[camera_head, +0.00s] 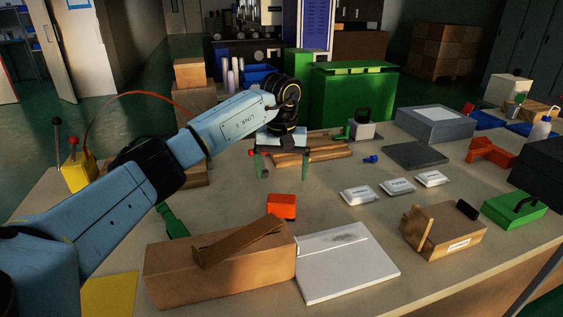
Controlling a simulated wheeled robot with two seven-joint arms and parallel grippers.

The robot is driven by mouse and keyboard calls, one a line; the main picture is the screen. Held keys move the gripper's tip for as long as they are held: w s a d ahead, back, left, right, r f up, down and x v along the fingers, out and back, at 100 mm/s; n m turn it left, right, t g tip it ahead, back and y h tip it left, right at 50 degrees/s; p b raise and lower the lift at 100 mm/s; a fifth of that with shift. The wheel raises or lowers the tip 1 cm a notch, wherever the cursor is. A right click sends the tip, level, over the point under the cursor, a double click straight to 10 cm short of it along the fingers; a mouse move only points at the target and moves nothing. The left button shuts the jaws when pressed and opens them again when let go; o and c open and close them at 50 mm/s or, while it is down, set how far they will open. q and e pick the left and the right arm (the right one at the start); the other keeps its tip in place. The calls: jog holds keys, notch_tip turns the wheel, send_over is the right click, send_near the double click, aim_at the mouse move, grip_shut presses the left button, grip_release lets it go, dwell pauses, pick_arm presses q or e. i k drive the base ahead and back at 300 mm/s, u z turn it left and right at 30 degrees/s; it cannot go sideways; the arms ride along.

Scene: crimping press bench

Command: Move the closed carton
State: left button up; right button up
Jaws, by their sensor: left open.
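My left gripper (283,166) points down over the middle of the bench, open and empty, its green-tipped fingers apart. A long brown carton (220,273) lies at the front edge, in front of the gripper; a brown strip or flap lies slantwise across its top. A smaller brown carton (447,236) with a white label stands at the front right; a flap or board sticks up at its left side. I cannot tell for sure which carton is the closed one. Both are apart from the gripper. My right gripper is not in view.
A flat white box (345,262) touches or nearly touches the long carton. A red block (282,206) sits behind it. Several white packets (394,186) lie mid-bench. Brown wooden pieces (325,154) lie near the gripper. A grey box (435,123) stands further back.

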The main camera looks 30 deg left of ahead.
aim_at(171, 274)
jog(key=u, duration=1.5)
